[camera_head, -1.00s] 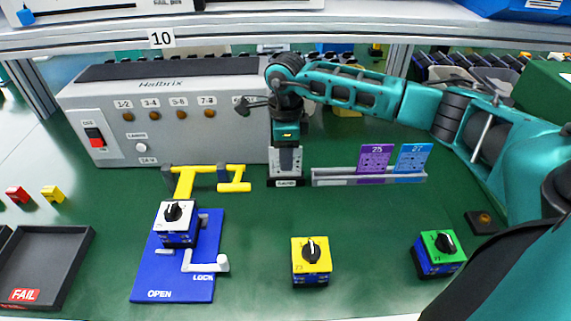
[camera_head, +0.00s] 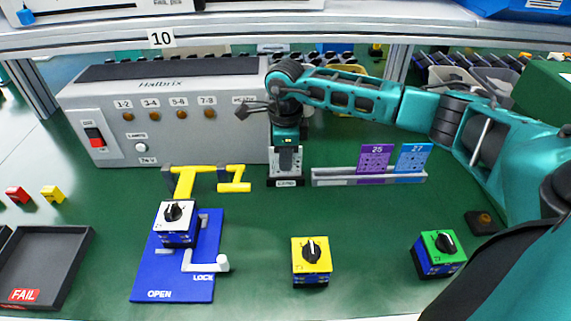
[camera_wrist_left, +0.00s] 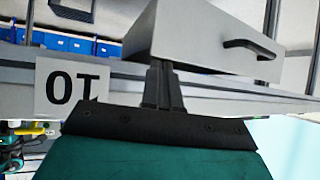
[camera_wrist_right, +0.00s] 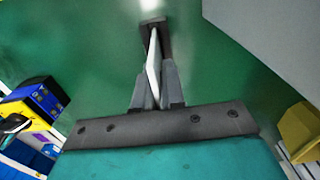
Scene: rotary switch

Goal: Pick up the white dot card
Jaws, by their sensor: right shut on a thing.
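My right gripper (camera_head: 287,149) is over the card from above.
The grey box (camera_head: 180,140) is close behind. Yellow (camera_head: 311,256) and green (camera_head: 440,246) switches stand in front. A blue fixture (camera_head: 175,270) is at left.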

